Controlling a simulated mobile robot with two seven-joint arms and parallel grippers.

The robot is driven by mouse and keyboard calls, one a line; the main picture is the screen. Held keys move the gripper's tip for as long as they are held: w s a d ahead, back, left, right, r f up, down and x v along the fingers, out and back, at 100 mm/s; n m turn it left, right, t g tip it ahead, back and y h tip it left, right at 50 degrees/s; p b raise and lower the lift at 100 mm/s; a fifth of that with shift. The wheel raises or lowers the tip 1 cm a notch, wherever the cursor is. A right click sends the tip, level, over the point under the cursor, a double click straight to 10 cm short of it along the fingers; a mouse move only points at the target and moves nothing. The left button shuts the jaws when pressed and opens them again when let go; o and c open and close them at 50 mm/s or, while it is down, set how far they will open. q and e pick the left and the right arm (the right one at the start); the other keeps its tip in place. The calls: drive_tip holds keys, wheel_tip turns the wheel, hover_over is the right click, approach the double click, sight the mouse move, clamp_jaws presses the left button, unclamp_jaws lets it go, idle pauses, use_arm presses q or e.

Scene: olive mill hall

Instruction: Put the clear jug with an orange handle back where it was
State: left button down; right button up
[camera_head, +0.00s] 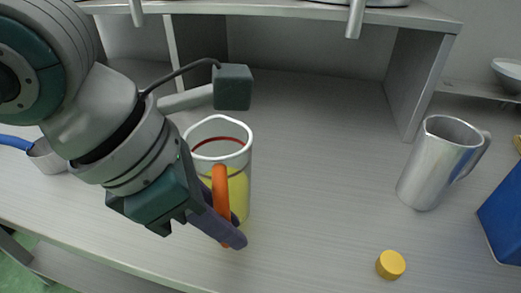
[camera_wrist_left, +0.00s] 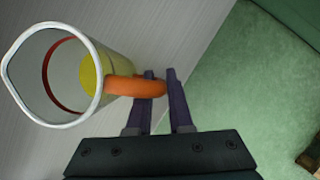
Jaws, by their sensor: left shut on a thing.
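The clear jug (camera_head: 238,165) has a white rim, a red ring inside, yellow contents and an orange handle (camera_head: 221,200). It is upright, at or just above the grey worktop; I cannot tell whether its base touches. My left gripper (camera_head: 230,228) is shut on the orange handle, at the jug's near side. In the left wrist view the jug (camera_wrist_left: 75,75) lies to the left, and the purple fingers of my left gripper (camera_wrist_left: 161,90) are around the handle's outer part. The lower part of the jug is partly hidden behind the gripper. My right gripper is not seen.
A metal pitcher (camera_head: 437,165) stands on the right of the worktop (camera_head: 310,180). A yellow cap (camera_head: 391,264) lies near the front, and a blue box (camera_head: 503,220) is at the right edge. A shelf (camera_head: 290,12) overhangs the back. The worktop between jug and pitcher is clear.

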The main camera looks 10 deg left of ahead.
use_arm(q)
drive_tip(key=shift+f, duration=0.65)
drive_tip(key=c, duration=0.8)
unclamp_jaws()
drive_tip(key=shift+p+v, duration=1.75)
drive_tip(key=shift+v, duration=4.3)
drive_tip(key=shift+d, duration=0.1)
